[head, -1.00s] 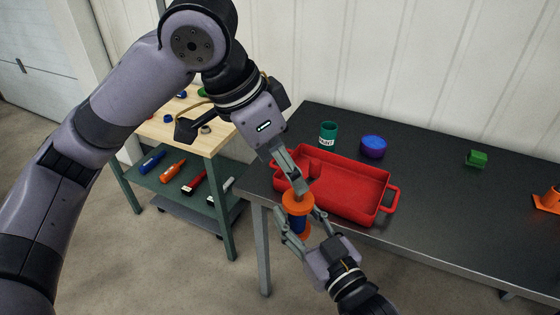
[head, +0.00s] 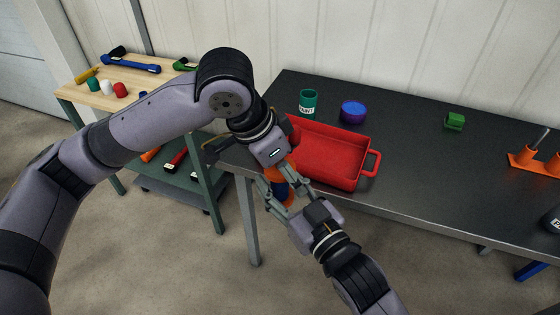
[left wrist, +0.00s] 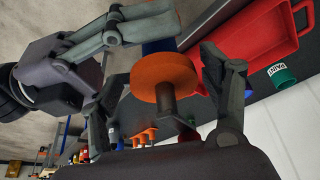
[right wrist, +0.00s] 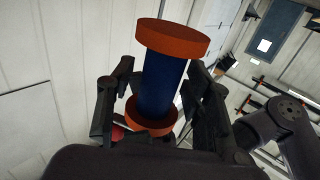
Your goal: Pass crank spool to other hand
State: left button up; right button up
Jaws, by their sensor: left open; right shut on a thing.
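The crank spool has orange end discs and a blue core (head: 281,190). It is upright in front of the table's left corner, its top partly hidden by my left gripper. My right gripper (head: 288,201) is shut on the spool from below right; the right wrist view shows the blue core (right wrist: 162,85) between its fingers. My left gripper (head: 277,172) is open and comes down at the spool's upper end. In the left wrist view, the orange disc (left wrist: 165,77) and a short grey stem lie between its spread fingers. I cannot tell whether these fingers touch it.
A red tray (head: 345,181) lies on the dark table (head: 420,185) just right of the grippers. Behind it stand a green paint can (head: 308,101) and a blue-purple round thing (head: 353,111). A green block (head: 455,122) and an orange holder (head: 530,160) are farther right. A tool bench (head: 100,98) is left.

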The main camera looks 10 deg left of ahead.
pick_arm(q)
jog(key=shift+c, duration=0.3)
jog(key=shift+s+d, duration=0.15)
jog(key=c, duration=1.2)
jog(key=shift+c, duration=0.5)
pick_arm(e)
jog(key=o, duration=1.3)
jog(key=shift+o, duration=0.2)
jog(key=shift+d, duration=0.1)
